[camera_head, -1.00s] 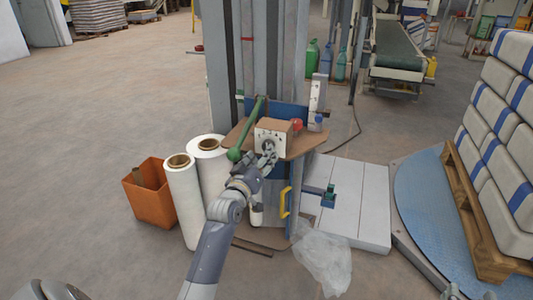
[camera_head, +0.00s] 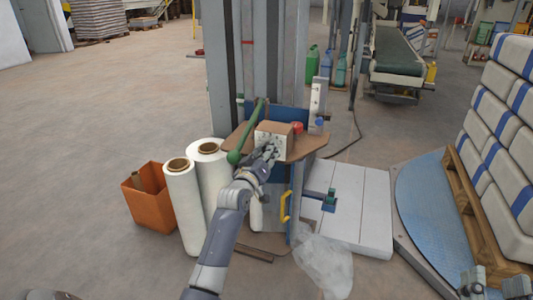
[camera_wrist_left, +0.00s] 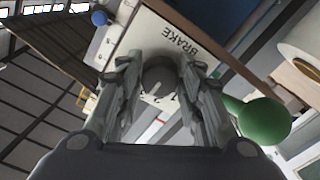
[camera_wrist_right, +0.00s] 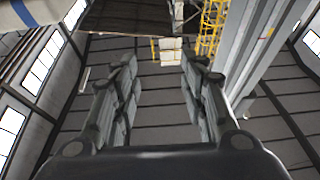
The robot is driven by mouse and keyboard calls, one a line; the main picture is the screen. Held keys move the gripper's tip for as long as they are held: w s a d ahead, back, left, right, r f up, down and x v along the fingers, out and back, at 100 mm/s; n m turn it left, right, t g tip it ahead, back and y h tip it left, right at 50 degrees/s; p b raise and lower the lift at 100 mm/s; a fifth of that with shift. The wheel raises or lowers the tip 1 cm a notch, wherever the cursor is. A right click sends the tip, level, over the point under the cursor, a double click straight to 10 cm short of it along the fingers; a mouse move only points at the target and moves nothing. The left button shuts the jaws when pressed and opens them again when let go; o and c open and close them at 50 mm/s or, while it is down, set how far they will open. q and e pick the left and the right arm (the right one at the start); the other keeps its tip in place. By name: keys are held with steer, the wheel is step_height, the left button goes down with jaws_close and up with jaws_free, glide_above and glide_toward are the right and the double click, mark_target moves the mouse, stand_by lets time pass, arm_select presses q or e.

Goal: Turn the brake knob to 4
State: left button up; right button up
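The brake box (camera_head: 267,139) is a small cream-faced box with a brown top on the brown shelf. In the left wrist view its panel (camera_wrist_left: 158,32) reads BRAKE. The dark round brake knob (camera_wrist_left: 158,74) sits between the fingertips of my left gripper (camera_wrist_left: 160,68). The fingers stand open on either side of it; contact is not clear. Its dial marks are partly hidden and its setting cannot be read. In the head view my left gripper (camera_head: 268,153) covers the knob. My right gripper (camera_head: 494,284) is open and empty at the lower right.
A green ball-ended lever (camera_head: 234,157) is just left of the box. A red knob (camera_head: 297,127) and a blue knob (camera_head: 319,122) are to its right. White film rolls (camera_head: 183,205) and an orange bin (camera_head: 150,197) stand left. Stacked sacks (camera_head: 510,150) are at right.

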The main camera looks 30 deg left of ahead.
arm_select(q)
steer(key=shift+c, duration=1.2)
arm_select(e)
step_height(320, 180, down, 13)
steer(key=d+g+h+p, duration=0.2)
steer(key=g+h+p, duration=0.1)
steer(key=g, duration=0.5)
arm_select(q)
steer(key=shift+m+p, duration=1.5)
steer(key=shift+m, duration=1.6)
arm_select(e)
steer(key=s+d+f+g+h, duration=0.2)
steer(key=s+d+f+g, duration=0.2)
steer(key=s+f+g, duration=0.4)
steer(key=shift+s+d+f+m, duration=0.2)
steer(key=shift+s+f+m, duration=0.1)
steer(key=shift+s+f, duration=1.4)
steer(key=shift+s+r, duration=0.3)
arm_select(q)
steer(key=o, duration=1.1)
steer(key=shift+c, duration=0.2)
steer(key=shift+s, duration=0.1)
